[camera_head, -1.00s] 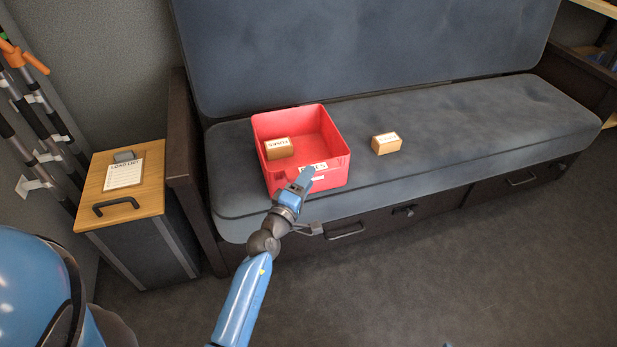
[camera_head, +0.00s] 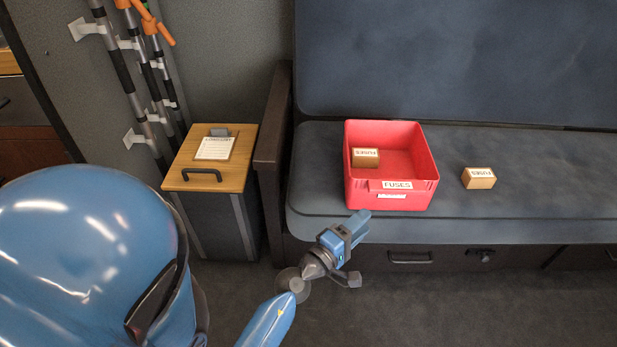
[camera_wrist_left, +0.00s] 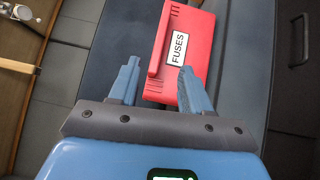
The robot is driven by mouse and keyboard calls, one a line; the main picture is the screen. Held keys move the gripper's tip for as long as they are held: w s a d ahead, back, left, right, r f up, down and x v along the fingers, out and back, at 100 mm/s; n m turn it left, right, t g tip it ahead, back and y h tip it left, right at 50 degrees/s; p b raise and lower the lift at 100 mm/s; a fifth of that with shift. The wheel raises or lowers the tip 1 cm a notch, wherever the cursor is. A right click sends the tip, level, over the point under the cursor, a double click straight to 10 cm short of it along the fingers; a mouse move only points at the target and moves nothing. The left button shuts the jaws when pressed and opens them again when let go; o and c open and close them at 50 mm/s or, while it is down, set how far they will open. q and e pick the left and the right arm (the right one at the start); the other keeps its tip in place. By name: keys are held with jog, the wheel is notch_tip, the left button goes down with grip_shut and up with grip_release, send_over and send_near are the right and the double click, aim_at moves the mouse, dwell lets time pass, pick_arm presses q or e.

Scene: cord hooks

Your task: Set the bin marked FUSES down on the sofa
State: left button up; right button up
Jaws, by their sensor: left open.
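The red bin marked FUSES (camera_head: 407,199) rests upright on the grey sofa seat (camera_head: 320,190), near its left end. Its label faces front. A small brown box marked FUSES (camera_head: 366,158) lies inside it. My left gripper (camera_head: 361,218) is just in front of and below the bin's front left edge, apart from it and empty. In the left wrist view the open fingers (camera_wrist_left: 158,85) point toward the bin's red front wall (camera_wrist_left: 160,48) and its FUSES label. My right gripper is not in view.
Another small brown FUSES box (camera_head: 479,179) lies on the seat right of the bin. A cabinet with a wooden top (camera_head: 240,165), a handle and a clipboard stands left of the dark sofa arm (camera_head: 273,150). Poles (camera_head: 150,80) hang on the wall. Floor in front is clear.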

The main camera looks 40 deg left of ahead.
pick_arm(q)
jog(key=s+a+f+m+y, duration=0.1)
jog(key=s+f+m+y, duration=0.1)
jog(key=s+m, duration=1.4)
jog(key=s+y, duration=0.1)
jog(key=s, duration=0.4)
jog(key=shift+s+a+f+g+y, duration=0.2)
jog(key=shift+s+a+g+y, duration=0.1)
jog(key=shift+a, duration=0.1)
